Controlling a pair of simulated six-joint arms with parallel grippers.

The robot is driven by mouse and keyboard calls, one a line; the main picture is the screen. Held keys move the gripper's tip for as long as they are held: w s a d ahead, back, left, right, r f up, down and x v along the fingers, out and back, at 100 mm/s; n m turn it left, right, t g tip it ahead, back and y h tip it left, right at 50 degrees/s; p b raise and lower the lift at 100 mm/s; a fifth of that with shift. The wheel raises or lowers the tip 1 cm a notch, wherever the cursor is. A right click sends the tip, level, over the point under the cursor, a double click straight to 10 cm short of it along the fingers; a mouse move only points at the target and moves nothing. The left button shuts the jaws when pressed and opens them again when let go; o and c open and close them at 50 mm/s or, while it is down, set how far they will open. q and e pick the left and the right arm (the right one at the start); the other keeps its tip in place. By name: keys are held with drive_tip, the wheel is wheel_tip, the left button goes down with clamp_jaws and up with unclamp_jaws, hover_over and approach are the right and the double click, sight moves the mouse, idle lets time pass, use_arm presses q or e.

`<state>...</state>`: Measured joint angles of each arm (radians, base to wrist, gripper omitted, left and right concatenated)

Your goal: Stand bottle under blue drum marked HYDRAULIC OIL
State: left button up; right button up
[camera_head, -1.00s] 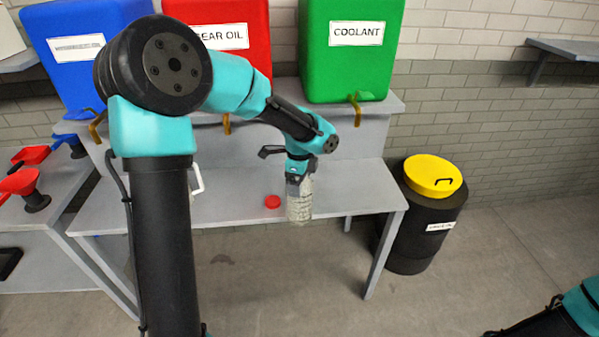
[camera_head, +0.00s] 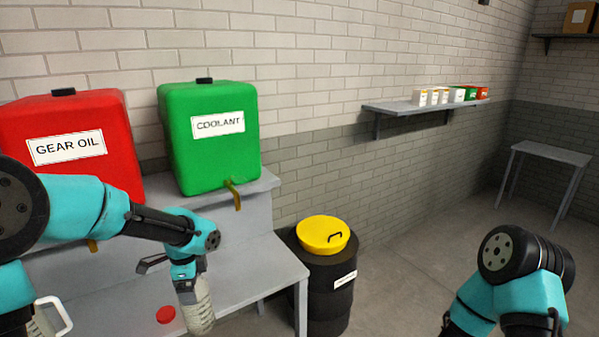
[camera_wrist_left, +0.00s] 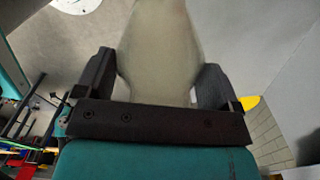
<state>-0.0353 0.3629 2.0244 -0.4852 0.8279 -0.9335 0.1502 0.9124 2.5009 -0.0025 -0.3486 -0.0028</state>
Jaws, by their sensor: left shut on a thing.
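My left gripper (camera_head: 187,277) is shut on a pale, translucent bottle (camera_head: 199,312). The bottle hangs below the jaws, slightly tilted, beside the red cap on the bench. In the left wrist view the bottle (camera_wrist_left: 160,45) sits between the two dark fingers of the gripper (camera_wrist_left: 155,82). The blue drum is outside the head view now. The red GEAR OIL drum (camera_head: 75,115) and green COOLANT drum (camera_head: 205,160) stand on the raised bench shelf. My right arm shows at the lower right, but its gripper is out of view.
A small round red cap (camera_head: 165,315) lies on the grey bench (camera_head: 250,272). A white-handled container (camera_head: 55,312) is partly hidden at lower left. A black barrel with a yellow lid (camera_head: 323,236) stands right of the bench. The floor beyond it is clear.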

sight(203, 279)
use_arm(q)
drive_tip(key=d+f+n, duration=0.1)
drive_tip(key=w+n, duration=0.1)
drive_tip(key=n, duration=0.1)
drive_tip(key=d+f+n, duration=0.1)
drive_tip(key=n, duration=0.1)
drive_tip(key=shift+w+d+f, duration=0.15)
drive_tip(key=shift+d+f, duration=0.15)
drive_tip(key=w+d+f+n, duration=0.2)
drive_tip(key=d+f+n, duration=0.5)
drive_tip(key=n, duration=0.8)
drive_tip(key=shift+w+d+f+n, duration=0.15)
drive_tip(key=shift+d+f+n, duration=0.25)
drive_tip(key=shift+d, duration=0.4)
drive_tip(key=shift+f, duration=0.1)
